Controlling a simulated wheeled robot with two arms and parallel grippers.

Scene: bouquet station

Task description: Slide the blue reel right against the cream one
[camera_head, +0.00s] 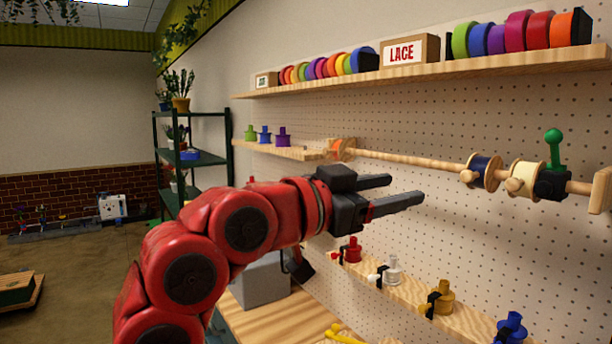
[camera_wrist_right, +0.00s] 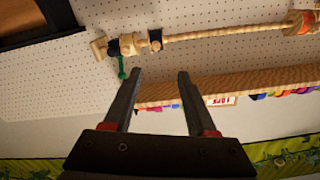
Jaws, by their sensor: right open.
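The blue reel (camera_head: 483,171), with wooden flanges, sits on a horizontal wooden rod (camera_head: 410,160). The cream reel (camera_head: 524,177) is on the same rod to its right, with a small gap between them. A black clamp with a green lever (camera_head: 555,148) sits just right of the cream reel. My right gripper (camera_head: 406,190) is open and empty, in front of the rod and left of the blue reel. In the right wrist view my right gripper (camera_wrist_right: 160,74) points toward the rod, apart from it. My left gripper is out of view.
An orange reel (camera_head: 343,149) is at the rod's left end. A shelf (camera_head: 420,72) with coloured reels and a LACE box (camera_head: 409,52) runs above. A lower ledge (camera_head: 395,290) carries several coloured pegs. The rod between the orange and blue reels is bare.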

